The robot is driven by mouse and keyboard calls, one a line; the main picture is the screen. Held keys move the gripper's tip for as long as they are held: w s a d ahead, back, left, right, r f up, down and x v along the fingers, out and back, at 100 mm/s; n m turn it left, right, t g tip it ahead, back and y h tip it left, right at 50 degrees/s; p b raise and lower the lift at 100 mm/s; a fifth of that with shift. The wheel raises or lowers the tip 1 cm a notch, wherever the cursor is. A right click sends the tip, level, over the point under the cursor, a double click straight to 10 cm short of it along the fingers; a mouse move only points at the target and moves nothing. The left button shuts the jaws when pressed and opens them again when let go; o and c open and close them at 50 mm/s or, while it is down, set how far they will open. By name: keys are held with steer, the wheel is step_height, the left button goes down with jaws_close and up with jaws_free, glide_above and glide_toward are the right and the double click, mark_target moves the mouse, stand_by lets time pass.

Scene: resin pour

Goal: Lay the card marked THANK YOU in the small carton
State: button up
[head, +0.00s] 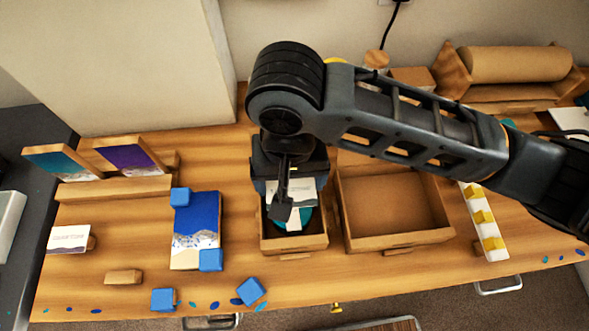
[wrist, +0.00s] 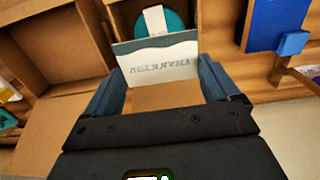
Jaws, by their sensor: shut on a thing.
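A white card (head: 297,192) with a grey wavy band and dark lettering is held in my gripper (head: 285,188). In the wrist view the card (wrist: 158,58) spans between the two fingers (wrist: 160,72); its lettering is upside down and too blurred to read surely. The small carton (head: 318,241) is open on the bench, directly below the gripper. A teal round piece (head: 306,218) with a pale strip across it lies in the carton, partly hidden by the card and gripper. The card appears above it; I cannot tell whether they touch.
A larger open carton (head: 400,243) stands close on the right. A blue-and-white panel (head: 196,243) with blue corner blocks lies to the left. Another lettered card (head: 68,239) stands at far left. A white strip with yellow pieces (head: 487,222) lies at right. A brown paper roll (head: 515,63) is behind.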

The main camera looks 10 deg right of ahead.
step_height(320, 180, down, 5)
steer(key=b, duration=0.4)
steer(key=shift+r, duration=0.1)
steer(key=shift+f+b, duration=0.35)
steer(key=shift+f, duration=0.9)
steer(key=o, duration=0.5)
steer(key=shift+r, duration=0.1)
step_height(320, 180, up, 5)
steer(key=p, duration=0.5)
steer(key=shift+r, duration=0.2)
steer(key=shift+r+p, duration=0.35)
steer(key=shift+r, duration=0.9)
